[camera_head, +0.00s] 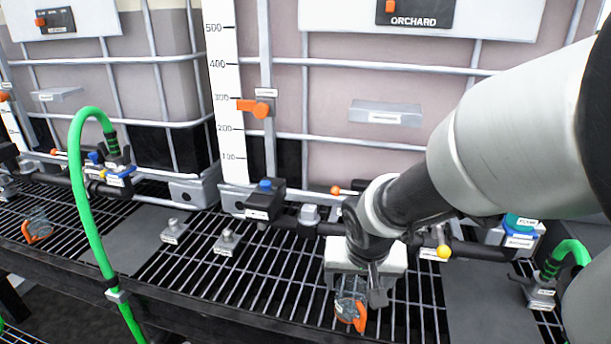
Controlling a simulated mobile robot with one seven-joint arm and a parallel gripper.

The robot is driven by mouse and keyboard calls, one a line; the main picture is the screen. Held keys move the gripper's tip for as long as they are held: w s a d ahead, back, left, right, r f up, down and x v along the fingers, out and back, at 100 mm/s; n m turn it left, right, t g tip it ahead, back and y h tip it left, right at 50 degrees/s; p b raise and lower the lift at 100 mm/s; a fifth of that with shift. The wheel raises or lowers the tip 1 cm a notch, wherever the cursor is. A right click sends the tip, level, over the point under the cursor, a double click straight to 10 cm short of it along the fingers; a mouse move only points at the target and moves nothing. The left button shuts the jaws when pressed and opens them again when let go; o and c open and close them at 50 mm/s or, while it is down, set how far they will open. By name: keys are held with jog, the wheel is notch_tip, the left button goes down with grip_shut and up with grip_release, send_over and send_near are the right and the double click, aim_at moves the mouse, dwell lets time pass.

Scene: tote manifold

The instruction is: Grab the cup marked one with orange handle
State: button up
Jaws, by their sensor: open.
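A clear cup with an orange handle (350,304) stands on the grating below my wrist, its handle towards the front edge. My gripper (360,286) points down at this cup with its jaws open. One finger shows just right of the cup; the other is hard to make out. I cannot tell whether the fingers touch the cup. A second clear cup with an orange handle (38,226) stands on the grating at the far left. No marking is readable on either cup.
Dark pipes with valves (265,199) run behind the grating (270,270), below large caged tanks (345,165). A green hose (80,190) arches up at left and another (568,252) at right. Small metal fittings (227,241) stand on the grating left of my gripper.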

aim_at(351, 300)
jog(key=b+x, duration=0.4)
jog(key=x, duration=0.8)
jog(key=shift+a+f, duration=0.15)
jog(key=shift+f, duration=0.25)
jog(key=c, duration=1.2)
jog(key=shift+o, duration=0.2)
jog(key=shift+r, duration=0.1)
